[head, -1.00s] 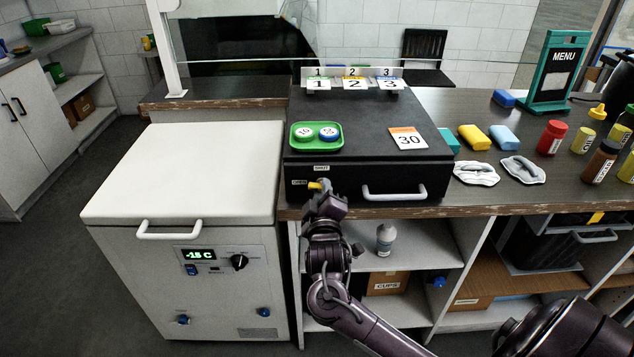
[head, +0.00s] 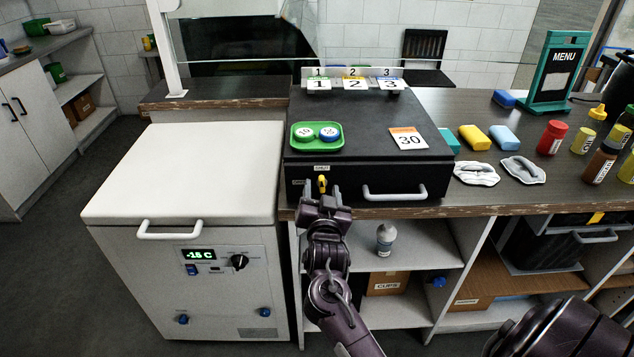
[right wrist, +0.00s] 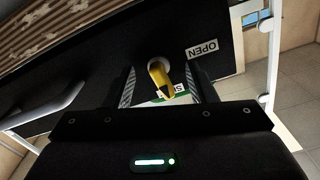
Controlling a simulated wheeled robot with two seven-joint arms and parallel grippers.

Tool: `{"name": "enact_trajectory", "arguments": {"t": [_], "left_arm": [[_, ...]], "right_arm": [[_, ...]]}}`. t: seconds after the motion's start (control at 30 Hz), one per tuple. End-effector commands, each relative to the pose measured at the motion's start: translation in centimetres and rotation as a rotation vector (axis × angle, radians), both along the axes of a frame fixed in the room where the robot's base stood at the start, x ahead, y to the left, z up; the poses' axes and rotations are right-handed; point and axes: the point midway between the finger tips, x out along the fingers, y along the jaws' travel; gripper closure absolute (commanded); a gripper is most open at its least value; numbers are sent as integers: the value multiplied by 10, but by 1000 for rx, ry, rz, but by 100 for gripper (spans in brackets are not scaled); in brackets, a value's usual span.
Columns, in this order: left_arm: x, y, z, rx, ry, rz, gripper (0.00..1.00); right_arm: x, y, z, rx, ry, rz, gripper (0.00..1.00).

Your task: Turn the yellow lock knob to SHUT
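The yellow lock knob (head: 322,182) is on the front of the black drawer box (head: 345,179). In the right wrist view the knob (right wrist: 160,76) points at the partly covered SHUT label (right wrist: 165,95), away from the OPEN label (right wrist: 203,49); that view is upside down. In the head view it stands upright below its SHUT label (head: 321,168). My right gripper (head: 325,196) is in front of the knob. Its fingers (right wrist: 160,88) are apart on either side of the knob, with gaps showing. My left gripper is out of view.
The drawer handle (head: 394,193) is right of the knob. A white freezer (head: 185,170) stands left. A green tray (head: 316,146) with two round lids and a 30 card (head: 408,138) lie on the box. A shelf with a bottle (head: 385,240) is below the counter.

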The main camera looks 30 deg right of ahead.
Motion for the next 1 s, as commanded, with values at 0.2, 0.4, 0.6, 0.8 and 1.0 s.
{"name": "enact_trajectory", "arguments": {"t": [0.2, 0.4, 0.6, 0.8, 1.0], "left_arm": [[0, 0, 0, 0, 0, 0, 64], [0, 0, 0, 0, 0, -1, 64], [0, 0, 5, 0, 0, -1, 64], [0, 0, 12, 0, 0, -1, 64], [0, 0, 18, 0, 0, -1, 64]], "right_arm": [[0, 0, -1, -2, 3, -1, 24], [0, 0, -1, -1, 3, 0, 24], [-9, 5, -1, -1, 7, 0, 24], [-22, 13, 0, -1, 6, -1, 24], [-36, 22, 0, -1, 6, -1, 24]]}}
